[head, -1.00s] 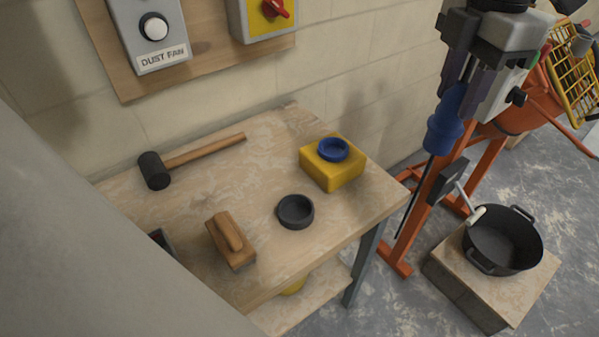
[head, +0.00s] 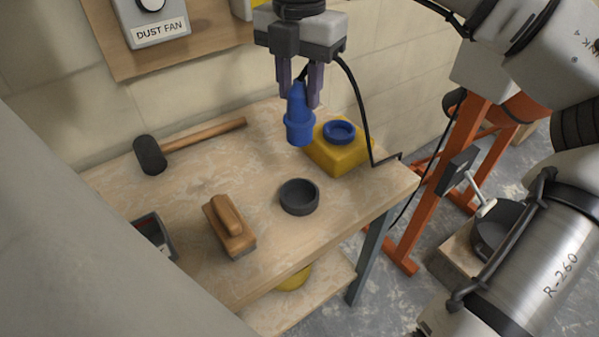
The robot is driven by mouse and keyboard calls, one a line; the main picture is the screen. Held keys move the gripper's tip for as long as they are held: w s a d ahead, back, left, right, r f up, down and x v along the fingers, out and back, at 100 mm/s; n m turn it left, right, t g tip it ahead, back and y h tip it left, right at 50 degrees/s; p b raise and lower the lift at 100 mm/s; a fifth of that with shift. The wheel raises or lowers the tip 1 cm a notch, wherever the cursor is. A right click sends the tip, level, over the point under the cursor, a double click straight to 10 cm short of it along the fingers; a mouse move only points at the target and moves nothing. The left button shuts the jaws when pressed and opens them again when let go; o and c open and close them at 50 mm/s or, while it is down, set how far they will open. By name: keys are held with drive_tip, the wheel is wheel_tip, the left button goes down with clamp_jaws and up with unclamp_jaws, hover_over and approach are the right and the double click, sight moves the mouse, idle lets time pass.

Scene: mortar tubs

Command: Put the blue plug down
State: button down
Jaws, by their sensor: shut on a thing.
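The blue plug (head: 299,121) hangs upright below my gripper (head: 300,85), whose fingers are shut on its narrow upper part. A black cable runs from the plug area down over the bench at the right. The plug is in the air above the wooden bench (head: 184,193), in front of the yellow block (head: 352,156) in the picture. The yellow block has a round blue socket (head: 339,131) on top. An empty dark round cup (head: 299,197) stands on the bench below the plug.
A mallet (head: 150,155) lies at the back left, and a wooden float (head: 229,226) lies left of the cup. A grey box (head: 152,235) is partly hidden at the left. The wall is behind. A black tub (head: 489,235) stands on the right, off the bench.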

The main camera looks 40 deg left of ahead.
sight(299, 108)
wheel_tip(299, 108, down, 16)
drive_tip(key=shift+p, duration=0.3)
drive_tip(key=shift+f, duration=0.15)
drive_tip(key=c, duration=1)
unclamp_jaws()
wheel_tip(299, 108, up, 12)
drive_tip(key=shift+r, duration=0.2)
